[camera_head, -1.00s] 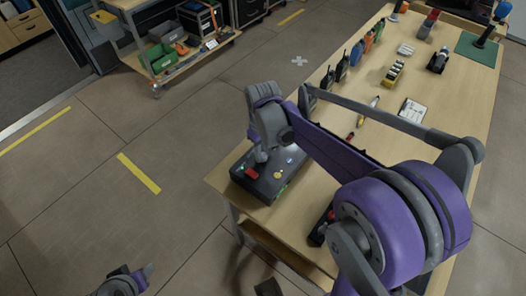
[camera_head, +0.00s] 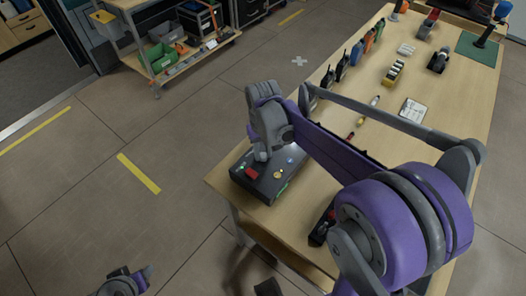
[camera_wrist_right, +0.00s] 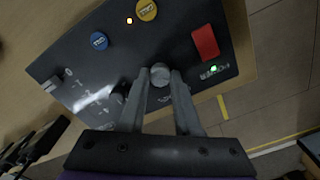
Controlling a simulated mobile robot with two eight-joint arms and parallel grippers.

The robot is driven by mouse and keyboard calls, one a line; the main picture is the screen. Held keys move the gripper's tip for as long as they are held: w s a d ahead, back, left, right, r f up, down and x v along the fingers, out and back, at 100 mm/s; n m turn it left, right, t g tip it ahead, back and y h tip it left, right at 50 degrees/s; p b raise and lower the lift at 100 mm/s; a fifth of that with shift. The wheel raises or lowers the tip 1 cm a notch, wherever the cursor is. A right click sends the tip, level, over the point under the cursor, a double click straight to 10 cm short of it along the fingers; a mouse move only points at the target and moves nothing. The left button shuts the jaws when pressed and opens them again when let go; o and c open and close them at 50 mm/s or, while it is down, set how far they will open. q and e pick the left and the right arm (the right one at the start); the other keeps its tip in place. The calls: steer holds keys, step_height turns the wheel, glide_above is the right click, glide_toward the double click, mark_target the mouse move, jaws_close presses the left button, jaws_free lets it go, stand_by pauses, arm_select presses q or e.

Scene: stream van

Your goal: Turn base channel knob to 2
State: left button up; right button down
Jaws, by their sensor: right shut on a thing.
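The base (camera_head: 262,184) is a dark box on the near left corner of the table; it also fills much of the right wrist view (camera_wrist_right: 75,50). My right gripper (camera_head: 262,155) reaches down onto its top. In the right wrist view my right gripper (camera_wrist_right: 160,84) has its two fingers on either side of a round grey knob (camera_wrist_right: 160,72) and is shut on it. A second, dark knob (camera_wrist_right: 119,92) sits beside the left finger, partly hidden. I cannot read the channel setting. My left gripper (camera_head: 141,276) is at the bottom left of the head view, away from the table, its opening unclear.
The box also carries a red switch (camera_wrist_right: 205,41), a yellow button (camera_wrist_right: 146,10), a blue button (camera_wrist_right: 99,41) and a lit green light (camera_wrist_right: 214,69). Radios (camera_head: 342,66) and other small items stand farther along the wooden table (camera_head: 318,180). A dark handset (camera_head: 322,228) lies near the front edge.

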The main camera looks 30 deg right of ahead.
mark_target(263, 155)
steer(key=shift+m, duration=1.9)
steer(key=c, duration=0.6)
jaws_free()
steer(key=shift+r, duration=0.1)
step_height(263, 155, up, 11)
steer(key=shift+p, duration=0.3)
steer(key=shift+f, duration=0.2)
